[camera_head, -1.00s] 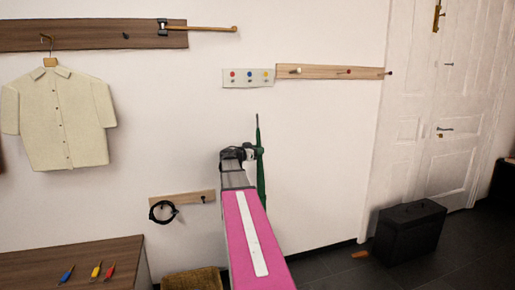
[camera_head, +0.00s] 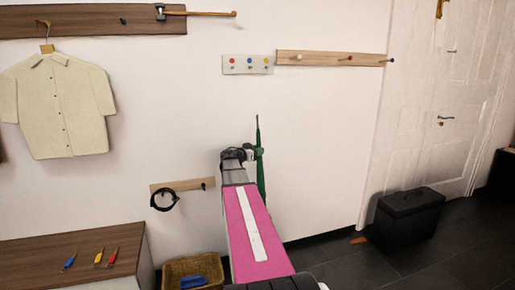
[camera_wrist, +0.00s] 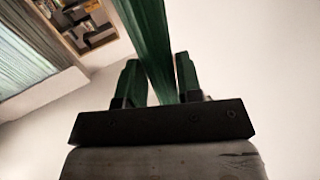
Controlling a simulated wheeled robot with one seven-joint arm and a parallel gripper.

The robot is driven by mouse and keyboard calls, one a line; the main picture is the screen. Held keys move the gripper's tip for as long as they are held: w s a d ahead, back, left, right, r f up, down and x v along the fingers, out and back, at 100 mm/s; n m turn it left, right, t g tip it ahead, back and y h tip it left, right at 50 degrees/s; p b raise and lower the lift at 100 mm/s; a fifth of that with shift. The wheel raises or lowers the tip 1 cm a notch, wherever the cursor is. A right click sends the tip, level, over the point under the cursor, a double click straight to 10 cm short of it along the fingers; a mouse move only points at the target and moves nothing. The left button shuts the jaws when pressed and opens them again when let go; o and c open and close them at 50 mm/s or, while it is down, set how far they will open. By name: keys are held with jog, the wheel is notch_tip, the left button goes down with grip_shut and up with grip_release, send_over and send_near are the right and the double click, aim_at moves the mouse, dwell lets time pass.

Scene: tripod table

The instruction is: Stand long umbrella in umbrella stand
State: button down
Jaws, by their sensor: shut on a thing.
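The long umbrella (camera_head: 261,178) is dark green and hangs close to upright, its thin tip pointing up, in front of the white wall in the head view. My gripper (camera_head: 257,154) is shut on it at the upper part of its length. In the wrist view the green umbrella (camera_wrist: 147,45) runs between the two fingers of my gripper (camera_wrist: 158,85). Its lower part is hidden behind my pink arm in the head view. I cannot make out an umbrella stand for certain in either view.
A wicker basket (camera_head: 173,271) with something blue in it stands at the bottom, beside a wooden cabinet (camera_head: 40,252) with several small coloured tools. A black box (camera_head: 407,222) stands on the dark floor near the white door (camera_head: 440,100). Floor between arm and box is mostly clear.

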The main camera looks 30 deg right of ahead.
jog(key=shift+f, duration=2.55)
jog(key=c, duration=0.7)
grip_release()
jog(key=shift+f, duration=0.1)
jog(key=s+a, duration=0.1)
jog(key=a, duration=0.9)
jog(key=shift+s+a, duration=0.35)
